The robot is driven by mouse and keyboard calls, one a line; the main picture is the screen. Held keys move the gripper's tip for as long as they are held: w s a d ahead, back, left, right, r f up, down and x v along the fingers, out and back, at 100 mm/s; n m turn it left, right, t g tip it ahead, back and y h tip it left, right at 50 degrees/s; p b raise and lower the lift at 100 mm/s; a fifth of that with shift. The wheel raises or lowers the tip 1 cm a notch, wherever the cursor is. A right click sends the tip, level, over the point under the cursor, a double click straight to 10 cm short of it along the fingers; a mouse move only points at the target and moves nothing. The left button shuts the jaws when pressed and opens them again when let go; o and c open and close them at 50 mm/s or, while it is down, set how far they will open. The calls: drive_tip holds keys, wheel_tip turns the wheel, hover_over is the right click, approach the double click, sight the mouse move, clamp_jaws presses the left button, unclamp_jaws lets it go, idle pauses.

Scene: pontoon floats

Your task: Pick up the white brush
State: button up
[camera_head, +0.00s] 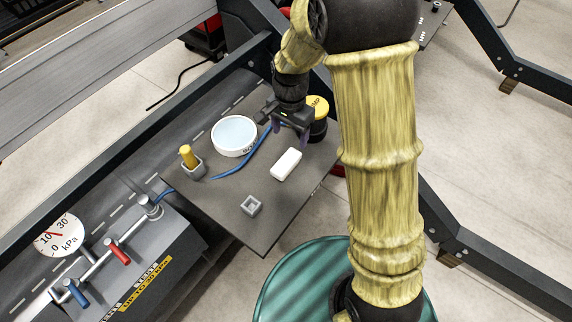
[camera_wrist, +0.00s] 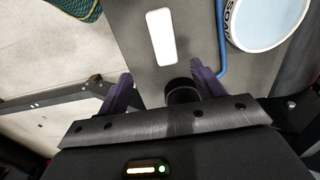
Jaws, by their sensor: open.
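The white brush (camera_head: 286,164) looks like a plain white block with rounded corners. It lies on the dark grey board, right of the blue tube. In the wrist view the brush (camera_wrist: 161,38) lies ahead of my fingertips, roughly centred between them. My gripper (camera_head: 288,133) is over the far part of the board, behind the brush in the head view. Its two purple fingers are apart with nothing held. In the wrist view my gripper (camera_wrist: 161,72) also shows both fingers spread, apart from the brush.
A white round dish (camera_head: 234,137) and a blue tube (camera_head: 243,158) lie left of the brush. A yellow-capped black jar (camera_head: 318,108) stands close behind my gripper. A yellow peg (camera_head: 187,157) stands in a grey holder. An empty square socket (camera_head: 251,206) sits near the front corner.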

hover_over(286, 161)
drive_tip(key=f, duration=0.5)
drive_tip(key=d+f, duration=0.1)
drive_tip(key=f, duration=0.2)
drive_tip(key=shift+f+b, duration=0.2)
drive_tip(key=shift+b, duration=0.1)
drive_tip(key=shift+w+a+f, duration=0.1)
drive_tip(key=shift+a+f, duration=0.05)
drive_tip(key=shift+f, duration=0.7)
drive_tip(key=shift+s+a+f, duration=0.1)
drive_tip(key=shift+a+f, duration=0.1)
drive_tip(key=shift+f, duration=0.7)
drive_tip(key=shift+w+a+f, duration=0.1)
drive_tip(key=shift+a+f, duration=0.05)
drive_tip(key=shift+f, duration=0.7)
drive_tip(key=c, duration=1.2)
wheel_tip(286, 161, up, 10)
drive_tip(key=shift+r, duration=0.1)
